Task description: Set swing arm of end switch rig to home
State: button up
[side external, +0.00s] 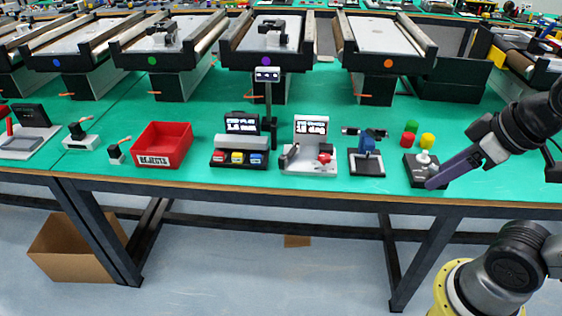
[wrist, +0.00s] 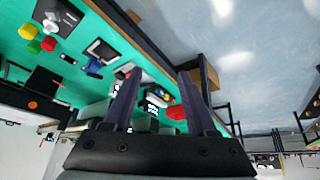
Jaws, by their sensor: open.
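A device that looks like the end switch rig (side external: 367,160) stands near the table's front edge in the side external view. It has a dark base, a blue body and a dark horizontal piece on top. The swing arm's exact position is too small to tell. What looks like the same rig shows at the left in the wrist view (wrist: 95,66). My gripper (side external: 432,184) is to the right of the rig, its purple fingers overlapping the joystick box in the picture. In the wrist view my gripper (wrist: 157,76) is open, with nothing between its fingers.
A joystick box (side external: 414,170) stands right of the rig, with red, green and yellow pieces (side external: 428,140) behind it. A white panel unit (side external: 310,158), a button box (side external: 238,152) and a red bin (side external: 162,146) stand left. Mini conveyors (side external: 385,38) line the back.

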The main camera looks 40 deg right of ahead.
jog(key=w+d+r+n+h, duration=0.2)
jog(key=w+r+n, duration=0.8)
jog(key=n+g+h, duration=0.2)
jog(key=n+g, duration=0.1)
jog(key=n, duration=0.9)
send_over(282, 157)
jog(key=s+a, duration=0.3)
notch_tip(282, 157, down, 13)
jog(key=shift+g, duration=0.3)
jog(key=a+x, duration=0.1)
jog(key=x, duration=0.5)
jog(key=a+f+x, duration=0.1)
jog(key=x, duration=0.5)
jog(key=a+x, duration=0.1)
jog(key=x, duration=0.5)
jog(key=shift+s+a+f, duration=0.2)
jog(key=shift+f, duration=0.3)
jog(key=shift+c, duration=0.3)
